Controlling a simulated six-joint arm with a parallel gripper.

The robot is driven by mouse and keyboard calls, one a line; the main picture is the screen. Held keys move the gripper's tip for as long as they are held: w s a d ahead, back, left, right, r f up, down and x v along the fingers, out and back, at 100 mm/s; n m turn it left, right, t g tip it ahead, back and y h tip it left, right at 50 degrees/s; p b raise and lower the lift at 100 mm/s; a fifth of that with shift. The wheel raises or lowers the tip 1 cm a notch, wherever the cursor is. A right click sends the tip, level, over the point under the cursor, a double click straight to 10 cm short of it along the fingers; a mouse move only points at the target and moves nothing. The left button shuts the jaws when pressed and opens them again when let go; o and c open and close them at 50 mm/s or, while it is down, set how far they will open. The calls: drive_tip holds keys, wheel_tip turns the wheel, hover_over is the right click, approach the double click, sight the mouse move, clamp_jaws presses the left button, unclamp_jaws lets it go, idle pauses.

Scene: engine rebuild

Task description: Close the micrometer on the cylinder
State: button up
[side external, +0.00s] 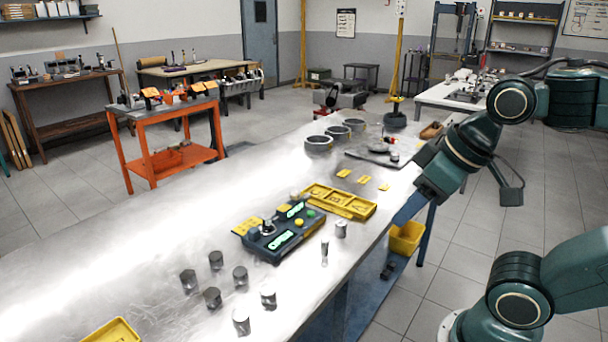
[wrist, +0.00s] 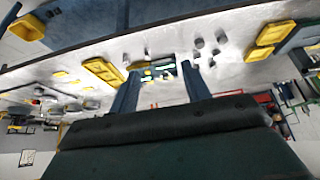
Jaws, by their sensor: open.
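A dark instrument box (side external: 283,235) with two lit green displays sits mid-bench; a small metallic upright part (side external: 268,226) stands on it. I cannot tell whether this is the micrometer. Several grey metal cylinders stand on the bench, including one in front (side external: 241,320) and one right of the box (side external: 341,229). My gripper (side external: 398,222) is at the bench's right edge, apart from the box and cylinders. In the wrist view my gripper (wrist: 160,70) has its two fingers wide apart, with the box far beyond them. Nothing shows between them.
A yellow compartment tray (side external: 340,201) lies behind the box. Metal rings (side external: 319,144) and a dark plate (side external: 375,157) are farther back. A yellow tray (side external: 112,332) lies at the front left. The bench's left side is clear. A yellow bin (side external: 406,238) is below the bench.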

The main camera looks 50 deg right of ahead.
idle(0.5)
drive_tip(key=w+d+r+m+g, duration=0.1)
drive_tip(key=w+d+r+m, duration=0.1)
drive_tip(key=w+r+m, duration=0.5)
drive_tip(key=m+g, duration=0.5)
drive_tip(key=m, duration=0.7)
hover_over(295, 192)
wheel_tip(295, 192, down, 9)
drive_tip(key=shift+r, duration=0.2)
wheel_tip(295, 192, down, 14)
drive_tip(key=shift+r, duration=0.1)
drive_tip(key=shift+c, duration=0.2)
